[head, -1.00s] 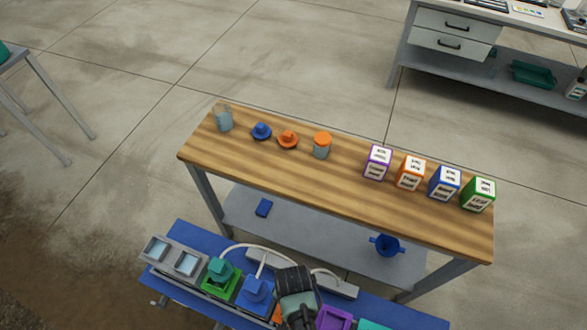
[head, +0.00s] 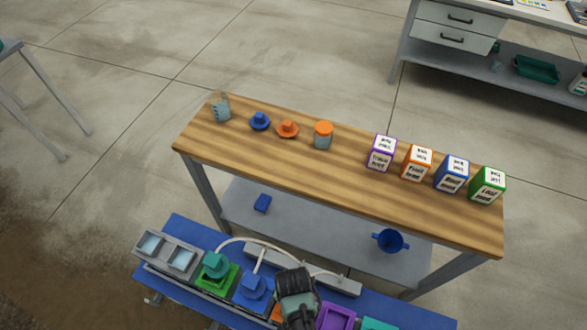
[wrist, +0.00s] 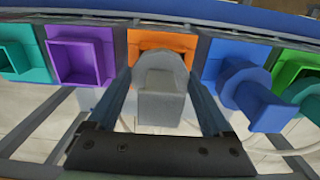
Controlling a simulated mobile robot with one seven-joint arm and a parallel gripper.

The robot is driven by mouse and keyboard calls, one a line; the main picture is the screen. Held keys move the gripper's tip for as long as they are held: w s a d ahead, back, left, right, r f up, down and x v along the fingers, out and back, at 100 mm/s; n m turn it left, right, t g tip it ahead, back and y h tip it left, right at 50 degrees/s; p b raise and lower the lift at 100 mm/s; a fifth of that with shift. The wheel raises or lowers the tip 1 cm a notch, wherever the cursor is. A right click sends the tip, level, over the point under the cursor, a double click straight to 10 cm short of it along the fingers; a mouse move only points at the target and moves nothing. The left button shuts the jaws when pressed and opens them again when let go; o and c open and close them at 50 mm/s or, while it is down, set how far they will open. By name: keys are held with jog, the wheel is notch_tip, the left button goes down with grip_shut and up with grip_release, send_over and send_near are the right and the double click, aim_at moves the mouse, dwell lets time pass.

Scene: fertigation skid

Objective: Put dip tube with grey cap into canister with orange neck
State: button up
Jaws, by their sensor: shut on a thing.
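My gripper (wrist: 162,82) is shut on the grey cap of the dip tube (wrist: 160,98), with one finger on each side of the cap. My gripper also shows from above in the head view (head: 297,285). The canister with the orange neck (wrist: 148,43) is right behind the grey cap in the wrist view, and a bit of its orange (head: 277,313) shows beside my gripper in the head view. The cap overlaps the orange square. The tube below the cap is hidden, so I cannot tell whether it is in the neck.
In the wrist view, an open purple neck (wrist: 82,58) and a teal one (wrist: 15,62) are left of the orange. A blue-capped canister (wrist: 245,92) and a green one (wrist: 297,72) are right. Hoses cross the rack. The wooden bench (head: 335,180) holds jars and boxes.

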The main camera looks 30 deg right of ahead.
jog(key=o, duration=1.4)
jog(key=shift+c, duration=0.2)
jog(key=shift+r, duration=0.15)
notch_tip(320, 180, up, 13)
jog(key=shift+f+p, duration=0.1)
jog(key=shift+p, duration=0.55)
